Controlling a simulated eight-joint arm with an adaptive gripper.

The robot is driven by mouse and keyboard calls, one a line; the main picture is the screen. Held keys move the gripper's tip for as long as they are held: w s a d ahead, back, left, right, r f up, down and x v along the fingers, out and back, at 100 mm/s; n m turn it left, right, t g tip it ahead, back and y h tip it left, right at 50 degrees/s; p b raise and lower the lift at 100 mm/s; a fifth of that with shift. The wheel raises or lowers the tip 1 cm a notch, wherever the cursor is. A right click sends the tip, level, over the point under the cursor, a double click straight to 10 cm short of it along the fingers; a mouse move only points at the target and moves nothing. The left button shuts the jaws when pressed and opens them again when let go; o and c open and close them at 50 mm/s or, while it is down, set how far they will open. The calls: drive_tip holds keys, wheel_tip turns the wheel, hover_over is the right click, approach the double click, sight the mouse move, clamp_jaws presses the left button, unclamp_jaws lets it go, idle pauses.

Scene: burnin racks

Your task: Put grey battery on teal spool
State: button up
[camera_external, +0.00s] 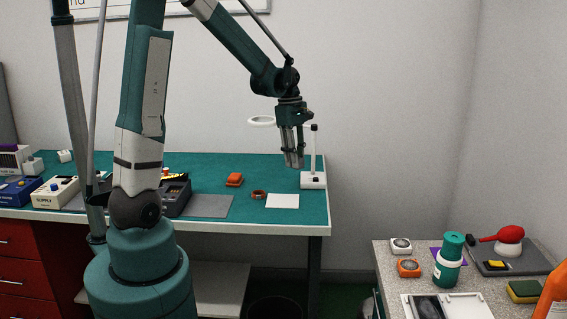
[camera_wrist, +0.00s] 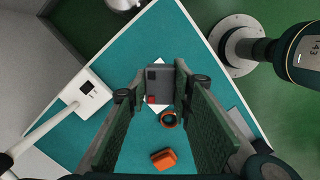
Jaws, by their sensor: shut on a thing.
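The grey battery (camera_wrist: 158,76) is a grey block with a red and a dark square on its end. My gripper (camera_wrist: 160,92) is shut on it, with the battery between the far ends of the two finger pads. In the external view my gripper (camera_external: 293,160) hangs above the teal bench top, left of the magnifier stand; the battery is hard to tell from the fingers there. I cannot clearly make out a teal spool. A teal cylinder with a pale band (camera_external: 447,268) stands on the right table, far from my gripper; I cannot tell whether it is the spool.
The magnifier stand (camera_external: 314,180) is close to my gripper. A white sheet (camera_external: 283,201), a brownish ring (camera_external: 259,194) and an orange block (camera_external: 234,180) lie on the bench. Several things crowd the right table (camera_external: 386,282). A gap separates bench and table.

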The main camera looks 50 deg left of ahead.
drive_tip(key=w+d+r+m+p, duration=0.1)
drive_tip(key=w+d+r, duration=0.15)
drive_tip(key=d, duration=0.55)
drive_tip(key=w+d+r+m+p, duration=0.1)
drive_tip(key=w+d+m, duration=0.15)
drive_tip(key=d, duration=0.55)
wheel_tip(320, 180, up, 7)
drive_tip(key=m+g+p, duration=0.1)
drive_tip(key=m+p, duration=0.3)
drive_tip(key=m, duration=0.2)
hover_over(455, 238)
drive_tip(key=shift+w+a+f+y, duration=0.1)
drive_tip(key=shift+w+a+y, duration=0.1)
drive_tip(key=shift+y, duration=0.1)
drive_tip(key=shift+f, duration=3.15)
drive_tip(key=shift+f, duration=0.1)
drive_tip(key=shift+f+p, duration=0.35)
drive_tip(key=shift+f, duration=1.4)
